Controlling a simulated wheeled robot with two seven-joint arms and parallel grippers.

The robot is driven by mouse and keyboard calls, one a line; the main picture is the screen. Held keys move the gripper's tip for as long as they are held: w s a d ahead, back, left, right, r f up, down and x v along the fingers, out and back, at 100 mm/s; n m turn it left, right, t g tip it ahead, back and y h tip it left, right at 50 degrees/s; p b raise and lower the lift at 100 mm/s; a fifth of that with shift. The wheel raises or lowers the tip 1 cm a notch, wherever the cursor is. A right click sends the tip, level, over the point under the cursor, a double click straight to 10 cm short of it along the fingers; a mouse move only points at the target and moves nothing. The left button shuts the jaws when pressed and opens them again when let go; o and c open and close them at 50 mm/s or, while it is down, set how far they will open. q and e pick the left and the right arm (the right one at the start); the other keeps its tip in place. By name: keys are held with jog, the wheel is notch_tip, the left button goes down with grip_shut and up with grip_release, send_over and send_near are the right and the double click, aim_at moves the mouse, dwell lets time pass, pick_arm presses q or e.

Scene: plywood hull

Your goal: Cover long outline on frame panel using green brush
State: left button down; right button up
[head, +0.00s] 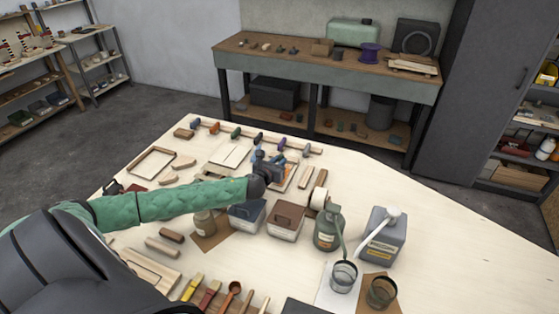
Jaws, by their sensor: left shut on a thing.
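My left gripper (276,165) reaches over the table's middle on its green-sleeved arm. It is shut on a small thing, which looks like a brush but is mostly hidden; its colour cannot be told. Under and just right of the gripper lies a wood-rimmed panel (289,184), partly covered by it. I cannot make out an outline on it or whether the held thing touches it. A yellow brush (193,287) and a red brush (210,294) lie at the table's near edge. My right gripper is not in view.
Below the gripper stand a blue-grey box (248,217), a brown-lidded box (286,221), a green jug (328,229) and a grey can (382,238). A clamp rack (260,138) runs along the back. Other frames (152,163) lie left. The table's right side is bare.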

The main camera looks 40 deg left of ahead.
aim_at(280, 158)
pick_arm(q)
jog(key=shift+s, duration=0.25)
jog(key=shift+w, duration=0.1)
jog(key=shift+w, duration=0.3)
jog(key=shift+w+a, duration=0.2)
jog(key=shift+w, duration=0.4)
jog(key=shift+w, duration=0.2)
jog(key=shift+w+a, duration=0.15)
jog(key=shift+w, duration=0.75)
jog(key=shift+a, duration=0.1)
